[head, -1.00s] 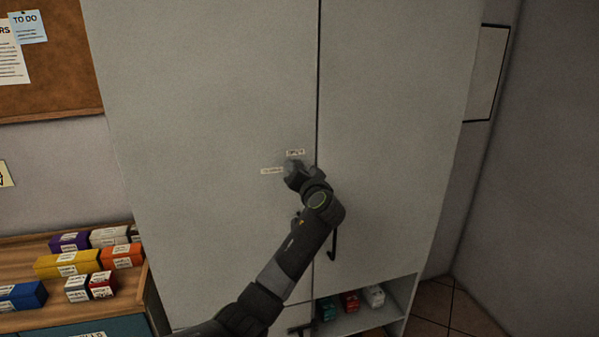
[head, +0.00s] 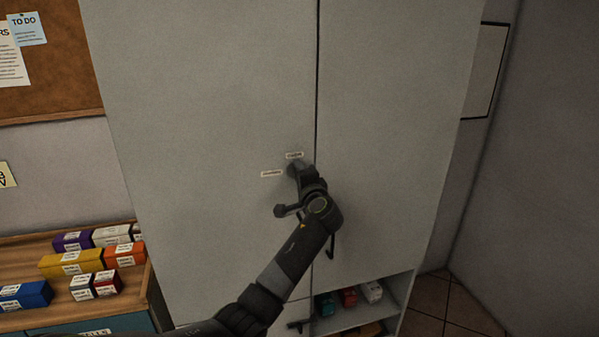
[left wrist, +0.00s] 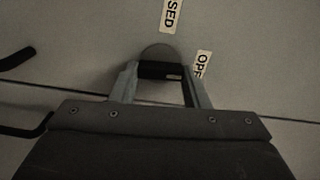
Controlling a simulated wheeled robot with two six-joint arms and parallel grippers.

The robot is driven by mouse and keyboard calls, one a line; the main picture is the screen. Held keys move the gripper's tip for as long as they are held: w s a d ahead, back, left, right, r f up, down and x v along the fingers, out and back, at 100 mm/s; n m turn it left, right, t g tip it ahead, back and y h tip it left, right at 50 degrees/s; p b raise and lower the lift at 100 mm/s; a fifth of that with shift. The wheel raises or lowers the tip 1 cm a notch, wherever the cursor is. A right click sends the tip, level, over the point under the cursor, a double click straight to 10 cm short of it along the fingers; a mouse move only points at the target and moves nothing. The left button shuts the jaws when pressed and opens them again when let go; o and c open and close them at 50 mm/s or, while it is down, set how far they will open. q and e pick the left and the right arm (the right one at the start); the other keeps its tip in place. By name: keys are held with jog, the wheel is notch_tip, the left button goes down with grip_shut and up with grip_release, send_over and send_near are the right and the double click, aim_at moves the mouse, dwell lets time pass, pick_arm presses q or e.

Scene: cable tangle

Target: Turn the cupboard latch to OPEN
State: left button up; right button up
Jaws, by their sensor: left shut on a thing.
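The cupboard latch (left wrist: 160,71) is a dark bar on a round grey base, on the left door of the tall grey cupboard (head: 210,90). In the left wrist view my left gripper (left wrist: 158,88) is shut on it, one finger at each end. The bar lies nearly level in that view, with a small light mark near its right end. The OPEN label (left wrist: 202,65) is to its right and the CLOSED label (left wrist: 171,14), partly cut off, is above. In the head view my left gripper (head: 298,172) hides most of the latch. My right gripper is not in view.
A dark door handle (head: 331,246) hangs just below my left wrist. An open shelf (head: 350,325) with small boxes is at lower right. A wooden shelf unit (head: 20,258) with several coloured boxes stands at left. The upper doors are clear.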

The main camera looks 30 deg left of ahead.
pick_arm(q)
jog(key=shift+m, duration=0.7)
jog(key=o, duration=1)
jog(key=shift+b+v, duration=3)
jog(key=shift+v, duration=5.75)
jog(key=shift+f, duration=0.1)
